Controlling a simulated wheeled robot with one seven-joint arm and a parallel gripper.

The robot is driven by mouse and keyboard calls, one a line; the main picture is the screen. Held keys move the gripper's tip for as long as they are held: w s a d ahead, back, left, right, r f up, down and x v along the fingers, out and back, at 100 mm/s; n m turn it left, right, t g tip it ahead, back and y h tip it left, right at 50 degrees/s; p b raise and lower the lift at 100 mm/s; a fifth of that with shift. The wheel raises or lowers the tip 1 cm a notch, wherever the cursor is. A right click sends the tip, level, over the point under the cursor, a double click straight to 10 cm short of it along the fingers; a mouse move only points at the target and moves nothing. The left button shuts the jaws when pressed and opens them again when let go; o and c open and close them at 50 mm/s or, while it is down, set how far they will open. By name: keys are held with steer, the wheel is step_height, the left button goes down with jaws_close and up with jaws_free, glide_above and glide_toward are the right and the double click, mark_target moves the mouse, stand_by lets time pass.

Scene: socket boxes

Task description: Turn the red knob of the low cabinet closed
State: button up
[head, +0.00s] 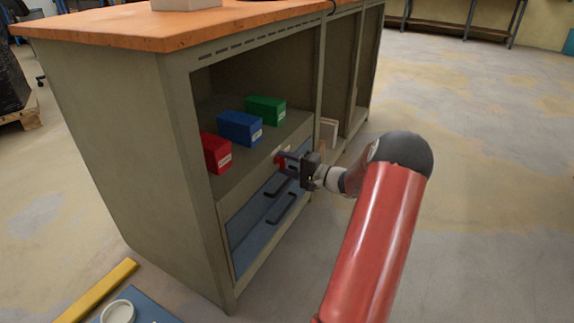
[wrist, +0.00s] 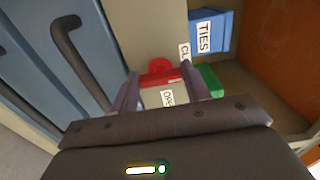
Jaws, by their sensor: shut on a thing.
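The low cabinet (head: 228,208) stands under the orange worktop, with blue drawer fronts and dark handles. Its red knob (head: 279,160) is on the front, above the drawers, partly hidden by my gripper (head: 285,161). In the wrist view the red knob (wrist: 160,77) sits between the two fingers of my gripper (wrist: 161,87), which is shut on it. A label reading OPEN (wrist: 168,98) is at the near side of the knob. A label starting with CL (wrist: 184,52) is at its right. The knob's exact angle is hard to tell.
Red (head: 216,153), blue (head: 240,128) and green (head: 266,110) boxes sit on the shelf above the drawers. A cabinet upright stands right of my gripper. The floor to the right is clear. A yellow bar (head: 97,290) lies at front left.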

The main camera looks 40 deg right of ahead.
stand_by(0.3)
steer(key=o, duration=1)
steer(key=v, duration=0.8)
steer(key=shift+p, duration=0.4)
